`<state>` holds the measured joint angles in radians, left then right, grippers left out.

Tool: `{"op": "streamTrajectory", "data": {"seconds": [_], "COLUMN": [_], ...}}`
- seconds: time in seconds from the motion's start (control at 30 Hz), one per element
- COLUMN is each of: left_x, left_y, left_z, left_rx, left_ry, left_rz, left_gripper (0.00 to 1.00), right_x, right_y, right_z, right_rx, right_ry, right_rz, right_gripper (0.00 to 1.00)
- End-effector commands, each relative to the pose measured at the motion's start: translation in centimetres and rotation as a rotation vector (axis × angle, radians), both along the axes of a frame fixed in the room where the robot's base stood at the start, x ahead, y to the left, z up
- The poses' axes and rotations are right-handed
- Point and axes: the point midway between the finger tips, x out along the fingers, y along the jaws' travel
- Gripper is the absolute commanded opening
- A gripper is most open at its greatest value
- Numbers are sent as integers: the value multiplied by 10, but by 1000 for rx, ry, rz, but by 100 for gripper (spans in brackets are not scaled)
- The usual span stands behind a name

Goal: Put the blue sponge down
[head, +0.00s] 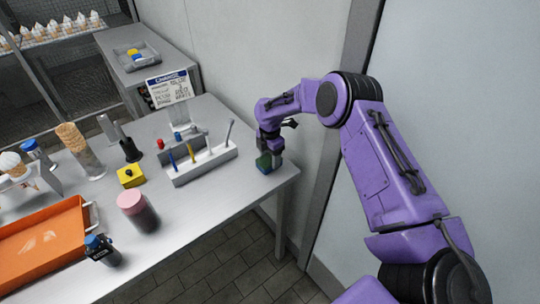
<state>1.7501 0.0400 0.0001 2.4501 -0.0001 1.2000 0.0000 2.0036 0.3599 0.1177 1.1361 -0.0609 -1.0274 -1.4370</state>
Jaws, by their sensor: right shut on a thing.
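My right gripper (268,147) points down over the right end of the grey table. It is shut on a small block, the blue sponge (264,163), which looks dark blue and green here. The fingers and the upper part of the block blend together at this size. The block's lower end is at or just above the tabletop near the right edge; I cannot tell whether it touches. My left gripper is out of view.
A white holder (205,168) with upright pens stands just left of the gripper. A yellow block (131,175), a pink-lidded jar (138,210), stacked cones (75,140) and an orange tray (45,245) are further left. The table's front right is bare.

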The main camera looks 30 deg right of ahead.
Motion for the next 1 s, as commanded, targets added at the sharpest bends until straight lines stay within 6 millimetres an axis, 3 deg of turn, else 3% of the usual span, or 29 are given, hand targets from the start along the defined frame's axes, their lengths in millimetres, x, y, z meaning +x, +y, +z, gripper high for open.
{"op": "streamTrajectory", "data": {"seconds": [0.17, 0.2, 0.27, 0.3, 0.67, 1.0], "left_x": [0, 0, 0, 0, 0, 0], "left_y": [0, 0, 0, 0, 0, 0], "left_z": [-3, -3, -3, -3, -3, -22], "left_rx": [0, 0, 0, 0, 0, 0], "left_ry": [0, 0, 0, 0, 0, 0], "left_rz": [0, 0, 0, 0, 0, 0], "left_gripper": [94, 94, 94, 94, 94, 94], "right_x": [0, 0, 0, 0, 0, 1], "right_y": [0, 0, 0, 0, 0, 0], "right_z": [-5, -5, -4, -4, 7, 88], "right_rx": [0, 0, 0, 0, 0, 0], "right_ry": [1, 1, 1, 1, -2, -3], "right_rz": [0, 0, 0, 0, 1, 0], "right_gripper": [33, 65, 85, 87, 87, 87]}}
